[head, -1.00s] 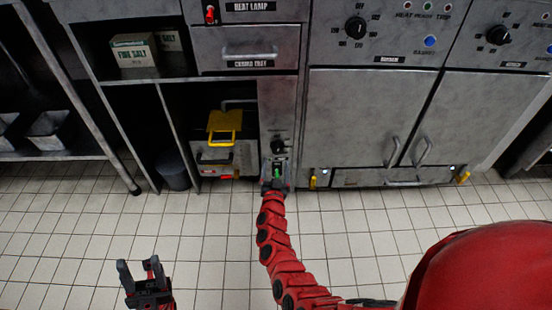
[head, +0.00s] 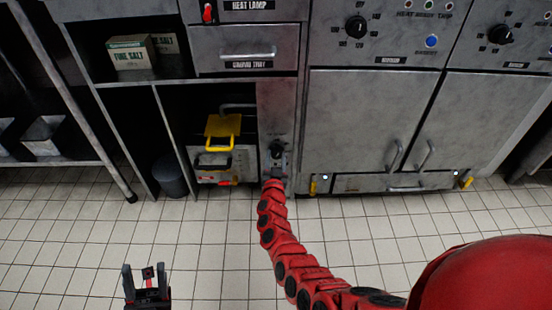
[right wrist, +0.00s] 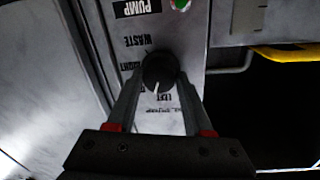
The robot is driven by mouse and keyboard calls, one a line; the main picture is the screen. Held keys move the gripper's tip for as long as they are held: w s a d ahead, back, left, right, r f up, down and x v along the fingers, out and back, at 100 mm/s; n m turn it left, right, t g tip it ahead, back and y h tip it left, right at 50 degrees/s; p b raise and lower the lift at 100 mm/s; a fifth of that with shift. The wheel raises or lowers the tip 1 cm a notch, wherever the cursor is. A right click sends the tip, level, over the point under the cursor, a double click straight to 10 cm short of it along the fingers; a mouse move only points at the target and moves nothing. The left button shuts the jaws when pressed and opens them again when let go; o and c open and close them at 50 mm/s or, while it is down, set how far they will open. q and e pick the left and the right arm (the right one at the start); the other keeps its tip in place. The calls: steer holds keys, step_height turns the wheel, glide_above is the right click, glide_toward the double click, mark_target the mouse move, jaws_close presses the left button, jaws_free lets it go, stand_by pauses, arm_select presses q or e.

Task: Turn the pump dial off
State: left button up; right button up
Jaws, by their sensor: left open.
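The pump dial (right wrist: 159,70) is a round black knob with a white pointer line, under a PUMP label in the right wrist view. Its line points toward the bottom of that picture; the lettering around it is inverted and partly unreadable. In the head view the dial (head: 277,150) is small and dark on the narrow grey panel. My right gripper (right wrist: 160,80) has one fingertip on each side of the dial; I cannot tell whether they press on it. My left gripper (head: 147,272) is open and empty above the floor at lower left.
A green light (right wrist: 181,3) shows near the PUMP label. A yellow handle (head: 222,130) is in the open bay left of the panel. Cabinet doors (head: 352,120) stand to the right. A dark bin (head: 171,176) stands at left. The tiled floor in front is clear.

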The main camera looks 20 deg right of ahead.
jaws_close()
steer(key=shift+m, duration=2.8)
steer(key=o, duration=0.7)
jaws_free()
